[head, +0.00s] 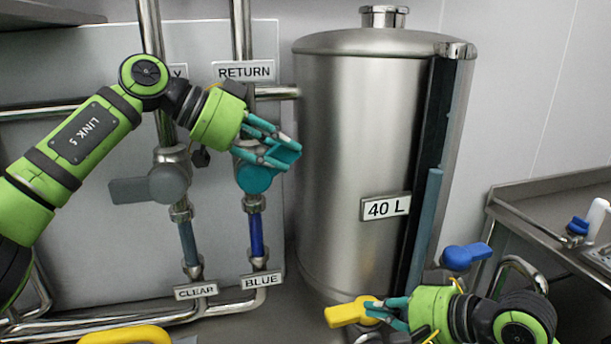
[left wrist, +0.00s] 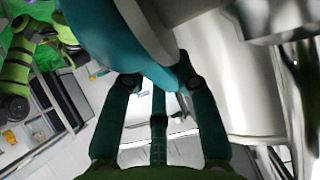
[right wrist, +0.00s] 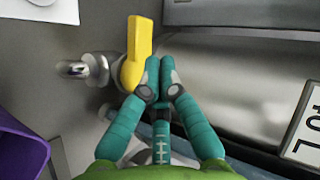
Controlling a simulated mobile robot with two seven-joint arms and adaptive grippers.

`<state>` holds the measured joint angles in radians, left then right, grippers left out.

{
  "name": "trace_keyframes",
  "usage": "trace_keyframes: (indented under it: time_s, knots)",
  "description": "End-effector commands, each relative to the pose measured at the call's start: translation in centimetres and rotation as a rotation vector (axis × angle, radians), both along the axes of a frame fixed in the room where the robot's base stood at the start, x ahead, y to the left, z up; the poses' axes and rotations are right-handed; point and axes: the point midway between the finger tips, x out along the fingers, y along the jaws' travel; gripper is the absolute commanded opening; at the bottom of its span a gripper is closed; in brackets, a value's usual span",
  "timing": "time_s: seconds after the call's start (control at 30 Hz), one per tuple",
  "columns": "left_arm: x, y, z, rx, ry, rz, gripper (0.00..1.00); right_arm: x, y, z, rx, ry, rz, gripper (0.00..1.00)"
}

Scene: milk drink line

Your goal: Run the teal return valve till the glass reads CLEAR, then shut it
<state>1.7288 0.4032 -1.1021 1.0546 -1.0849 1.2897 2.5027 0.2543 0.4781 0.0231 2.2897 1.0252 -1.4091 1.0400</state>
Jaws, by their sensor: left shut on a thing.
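The teal return valve (head: 255,178) sits on the pipe under the RETURN sign (head: 244,71). Its handle points right and slightly up, partly hidden by fingers. My left gripper (head: 281,152) is shut on this teal handle, which fills the top of the left wrist view (left wrist: 105,35). The return sight glass (head: 256,236) below the valve holds deep blue liquid, and its plate (head: 261,281) reads BLUE. My right gripper (head: 385,308) has its fingers together beside a yellow handle (head: 347,313); the right wrist view shows the fingertips (right wrist: 160,80) close beside the yellow handle (right wrist: 138,55).
Left of it, a grey valve (head: 168,182) has its handle pointing left; the glass plate below (head: 196,292) reads CLEAR. A steel tank (head: 350,150) labelled 40 L with a level strip (head: 425,225) stands right. A blue handle (head: 466,256) and steel bench (head: 545,190) are further right.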

Motion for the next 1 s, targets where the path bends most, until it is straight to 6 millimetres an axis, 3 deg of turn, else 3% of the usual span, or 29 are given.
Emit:
trace_keyframes:
  time_s: [0.03, 0.2, 0.33, 0.5, 0.77, 1.0]
  knots:
    - [0.0, 0.0, 0.1, -0.002, 0.000, 0.001, 0.00, 0.1, 2.3, 0.1, 0.124, 0.044, -0.052, 0.00]
    - [0.0, 0.0, 0.0, -0.002, 0.000, 0.001, 0.00, 1.7, 6.0, 3.7, 0.537, 0.107, -0.291, 0.00]
    - [0.0, 0.0, 0.0, -0.002, 0.000, 0.001, 0.00, 2.4, 7.0, 7.7, 0.867, 0.128, -0.430, 0.00]
    - [0.0, 0.0, 0.0, -0.002, 0.000, 0.001, 0.00, 2.4, 6.7, 11.9, 1.212, 0.145, -0.527, 0.00]
    - [0.0, 0.0, 0.0, -0.001, 0.000, 0.001, 0.00, 2.5, 6.2, 14.4, 1.421, 0.155, -0.562, 0.00]
    - [0.0, 0.0, 0.0, -0.001, 0.001, 0.001, 0.00, 5.8, 7.4, 15.2, 1.423, 0.154, -0.560, 0.00]
